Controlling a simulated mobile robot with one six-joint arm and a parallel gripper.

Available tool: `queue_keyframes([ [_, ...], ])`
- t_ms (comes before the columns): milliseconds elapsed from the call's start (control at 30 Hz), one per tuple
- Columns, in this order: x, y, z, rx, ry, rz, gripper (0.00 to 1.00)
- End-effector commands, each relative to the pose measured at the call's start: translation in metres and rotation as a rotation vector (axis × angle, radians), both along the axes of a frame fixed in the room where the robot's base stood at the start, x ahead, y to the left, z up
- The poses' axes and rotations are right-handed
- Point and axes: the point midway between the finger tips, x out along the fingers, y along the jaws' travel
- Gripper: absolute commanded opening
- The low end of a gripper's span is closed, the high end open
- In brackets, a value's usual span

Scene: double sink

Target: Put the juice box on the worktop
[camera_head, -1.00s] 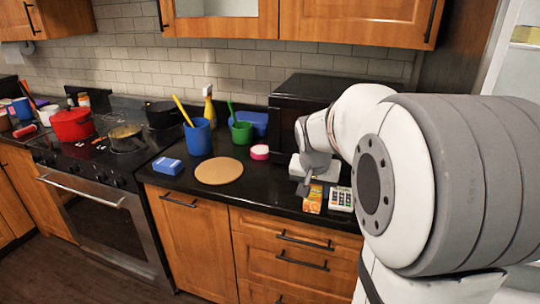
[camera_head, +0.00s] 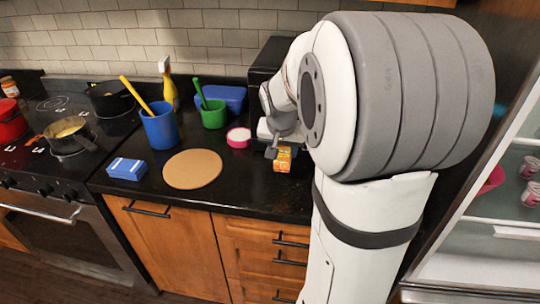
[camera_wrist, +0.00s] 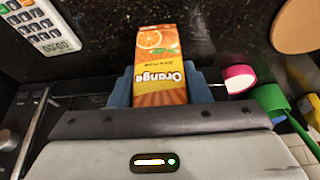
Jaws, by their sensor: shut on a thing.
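The orange juice box (camera_head: 283,160) is at my gripper (camera_head: 277,143), over the black worktop (camera_head: 245,190). In the wrist view the juice box (camera_wrist: 160,65), with its orange picture and lettering, sits between the two blue fingers of my gripper (camera_wrist: 160,92), which are shut on it. I cannot tell for sure whether its base touches the worktop. My arm covers the worktop to its right in the head view.
A round cork board (camera_head: 193,169), a blue box (camera_head: 127,169), a pink-rimmed tub (camera_head: 238,138), a blue cup (camera_head: 160,127) and a green cup (camera_head: 214,114) stand left of the juice box. A white keypad device (camera_wrist: 45,25) lies near it. The fridge (camera_head: 500,220) stands open at right.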

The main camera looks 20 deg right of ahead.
Motion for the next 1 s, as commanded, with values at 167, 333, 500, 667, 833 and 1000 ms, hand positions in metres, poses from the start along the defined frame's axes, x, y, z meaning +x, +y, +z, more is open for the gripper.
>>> queue_keyframes([
  [167,0.002,0.006,-0.022,0.000,0.000,0.014,0.15],
  [333,0.003,0.009,-0.044,0.000,0.002,0.021,0.15],
  [500,0.003,0.010,-0.060,-0.001,0.001,0.023,0.15],
  [667,0.004,0.010,-0.060,-0.001,-0.002,0.024,0.15],
  [833,0.004,0.010,-0.063,-0.001,-0.002,0.024,0.15],
  [1000,0.004,0.011,-0.063,-0.001,-0.001,0.025,0.53],
])
